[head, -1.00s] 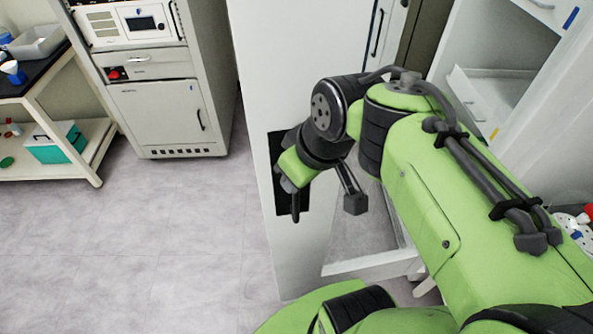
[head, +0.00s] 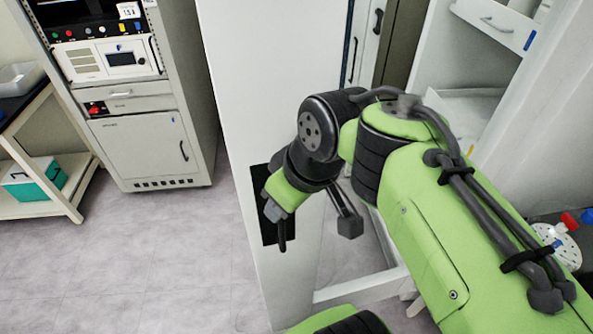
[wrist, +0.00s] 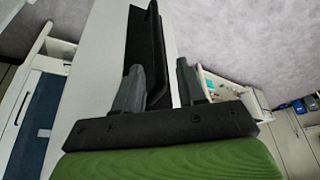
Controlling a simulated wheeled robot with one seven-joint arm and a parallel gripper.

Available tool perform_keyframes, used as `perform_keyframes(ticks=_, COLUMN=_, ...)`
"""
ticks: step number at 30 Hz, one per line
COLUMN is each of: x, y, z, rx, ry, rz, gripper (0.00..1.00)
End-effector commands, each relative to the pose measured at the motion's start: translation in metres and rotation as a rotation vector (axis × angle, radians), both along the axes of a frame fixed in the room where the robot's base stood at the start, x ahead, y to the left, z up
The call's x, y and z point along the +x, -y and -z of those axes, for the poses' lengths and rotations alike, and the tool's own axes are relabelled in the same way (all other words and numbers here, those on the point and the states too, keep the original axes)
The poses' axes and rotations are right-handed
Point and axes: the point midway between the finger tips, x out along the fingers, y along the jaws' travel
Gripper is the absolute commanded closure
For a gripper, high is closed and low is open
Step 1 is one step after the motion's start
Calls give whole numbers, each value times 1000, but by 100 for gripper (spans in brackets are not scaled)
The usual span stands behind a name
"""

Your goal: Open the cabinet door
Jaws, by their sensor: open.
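The cabinet door is a tall white panel (head: 245,90) in the middle of the head view, with a black handle plate (head: 259,222) on its left part. The panel also shows in the wrist view (wrist: 95,70), with the long black handle (wrist: 143,45) running up from my gripper. My wrist hides part of the panel.
A rack cabinet (head: 143,150) stands at the back left, beside a cart (head: 45,207) with a teal box (head: 32,180). White shelving with a drawer (head: 495,22) is at the right. A white frame (head: 362,288) lies low behind the panel. The floor at left is clear.

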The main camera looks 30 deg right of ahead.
Motion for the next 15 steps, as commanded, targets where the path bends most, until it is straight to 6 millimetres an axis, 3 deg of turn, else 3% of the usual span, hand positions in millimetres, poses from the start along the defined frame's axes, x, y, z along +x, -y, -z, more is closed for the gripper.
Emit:
perform_keyframes(ticks=1, x=-5, y=1, z=-20, rx=-2, ry=8, rz=-2, gripper=60)
perform_keyframes(ticks=9, x=-32, y=9, z=-89, rx=-1, ry=8, rz=-3, gripper=60)
perform_keyframes(ticks=15, x=-44, y=12, z=-114, rx=-1, ry=5, rz=-3, gripper=60)
